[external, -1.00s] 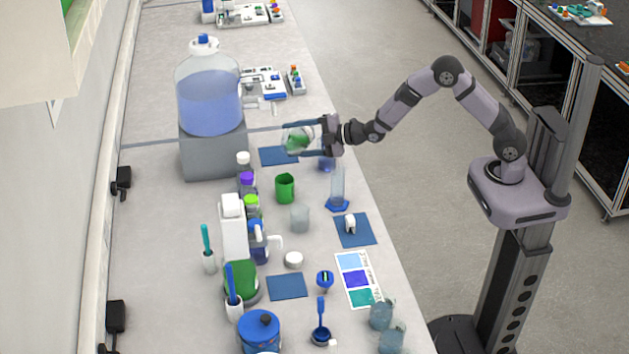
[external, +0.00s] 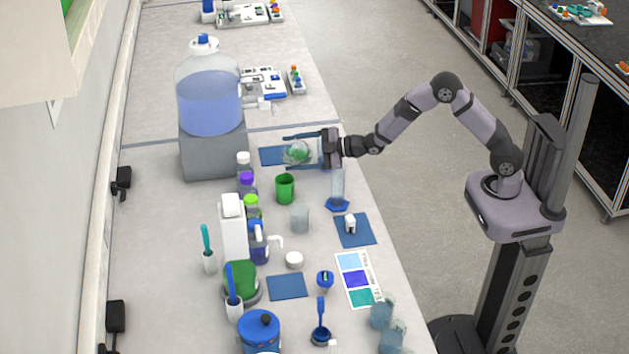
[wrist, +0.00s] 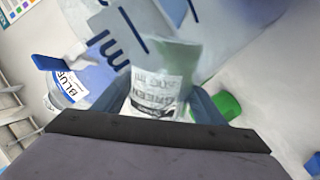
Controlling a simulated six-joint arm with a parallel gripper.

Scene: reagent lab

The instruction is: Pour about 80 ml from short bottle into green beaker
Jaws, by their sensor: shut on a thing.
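The short bottle (external: 298,152) is clear with green contents. My gripper (external: 288,151) is shut around it, with a long dark-blue finger along each side. They are over the blue mat (external: 270,157); I cannot tell whether the bottle touches it. In the wrist view the bottle (wrist: 155,92) fills the middle, and its white label reads partly "GREEN". The green beaker (external: 285,188) stands upright on the bench, nearer the camera and apart from my gripper. A green cup-like shape, likely this beaker (wrist: 228,105), shows right of the bottle in the wrist view.
A large jug of blue liquid (external: 208,105) stands on a grey block (external: 213,155) to the left. Capped bottles (external: 247,182) stand left of the beaker. A clear cup (external: 300,219) and a clear cylinder (external: 338,185) stand nearby.

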